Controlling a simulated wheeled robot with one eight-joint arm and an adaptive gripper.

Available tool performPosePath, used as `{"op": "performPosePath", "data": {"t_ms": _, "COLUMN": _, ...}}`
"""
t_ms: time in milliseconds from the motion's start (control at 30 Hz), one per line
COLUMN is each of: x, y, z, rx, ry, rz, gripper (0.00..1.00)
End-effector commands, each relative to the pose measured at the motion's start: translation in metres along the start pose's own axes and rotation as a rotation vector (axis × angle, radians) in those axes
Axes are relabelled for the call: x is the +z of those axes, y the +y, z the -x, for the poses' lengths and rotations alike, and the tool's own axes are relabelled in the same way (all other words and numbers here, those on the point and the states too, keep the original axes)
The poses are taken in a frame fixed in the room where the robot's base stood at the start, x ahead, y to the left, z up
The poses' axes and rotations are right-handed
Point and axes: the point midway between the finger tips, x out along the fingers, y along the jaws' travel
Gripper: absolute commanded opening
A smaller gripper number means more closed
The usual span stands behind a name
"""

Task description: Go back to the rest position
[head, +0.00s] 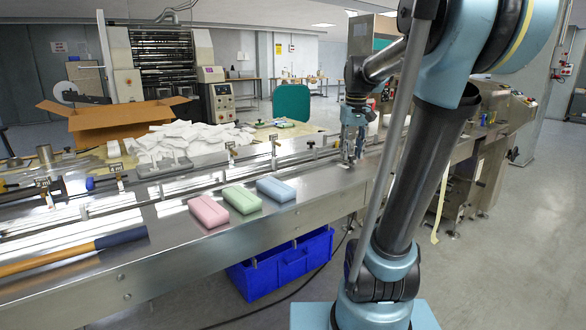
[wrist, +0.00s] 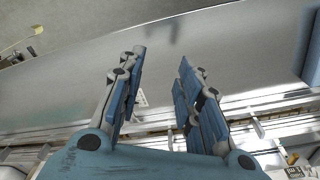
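My gripper (head: 348,152) hangs over the right part of the steel machine bed (head: 300,208), fingers pointing down. In the wrist view my gripper (wrist: 163,62) is open, with a clear gap between its two fingers and nothing held. A pink bar (head: 208,212), a green bar (head: 241,199) and a blue bar (head: 276,189) lie in a row on the bed, to the left of my gripper and apart from it. Part of a blue block, likely the blue bar (wrist: 313,52), shows at the right edge of the wrist view.
A guide rail (head: 215,180) runs along the bed behind the bars. A wooden-handled tool with a blue end (head: 121,238) lies at the left. A cardboard box (head: 110,123) and a white pile (head: 190,140) stand behind. A blue crate (head: 283,262) sits under the bed.

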Motion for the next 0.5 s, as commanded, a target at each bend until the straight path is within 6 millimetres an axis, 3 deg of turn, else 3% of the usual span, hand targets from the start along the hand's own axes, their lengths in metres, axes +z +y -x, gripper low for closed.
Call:
{"op": "performPosePath", "data": {"t_ms": 100, "x": 0.036, "y": -0.007, "z": -0.017, "rx": 0.002, "ry": 0.013, "rz": -0.014, "gripper": 0.32}}
{"op": "performPosePath", "data": {"t_ms": 500, "x": 0.139, "y": -0.024, "z": -0.087, "rx": 0.007, "ry": 0.06, "rz": -0.064, "gripper": 0.32}}
